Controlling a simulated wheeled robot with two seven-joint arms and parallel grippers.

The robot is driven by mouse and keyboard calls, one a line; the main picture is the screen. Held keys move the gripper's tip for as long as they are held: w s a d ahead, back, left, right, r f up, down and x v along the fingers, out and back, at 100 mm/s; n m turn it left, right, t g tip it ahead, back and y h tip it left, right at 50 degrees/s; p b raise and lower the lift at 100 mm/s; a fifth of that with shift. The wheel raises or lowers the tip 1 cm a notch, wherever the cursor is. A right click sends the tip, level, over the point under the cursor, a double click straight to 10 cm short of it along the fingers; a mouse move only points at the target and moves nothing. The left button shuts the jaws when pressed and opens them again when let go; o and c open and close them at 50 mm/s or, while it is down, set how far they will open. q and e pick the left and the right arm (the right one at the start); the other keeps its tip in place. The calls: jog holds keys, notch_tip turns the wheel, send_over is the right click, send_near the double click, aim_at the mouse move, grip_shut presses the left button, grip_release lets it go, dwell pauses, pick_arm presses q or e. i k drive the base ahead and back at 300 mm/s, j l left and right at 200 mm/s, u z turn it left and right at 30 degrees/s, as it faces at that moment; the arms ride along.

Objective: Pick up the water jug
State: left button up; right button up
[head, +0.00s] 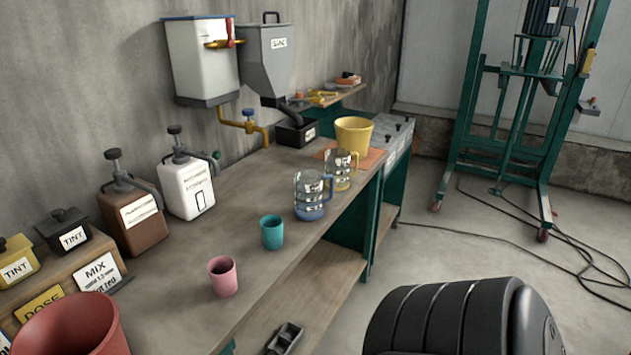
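A clear jug with a blue handle and blue base (311,196) stands upright on the workbench (240,235) near its front edge. Its small label is too small to read, but blue suggests the water jug. A similar clear jug with a yellow handle (341,170) stands just behind it. The blue handle points right, toward the bench edge. Neither of my grippers can be made out, and nothing touches either jug.
A teal cup (271,232) and a pink cup (223,276) stand nearer. A yellow bucket (353,137) is behind the jugs. White (187,187) and brown (133,217) pump containers line the wall. A red bucket (72,330) is at lower left.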

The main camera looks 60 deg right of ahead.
aim_at(310, 200)
jog(key=z, duration=1.8)
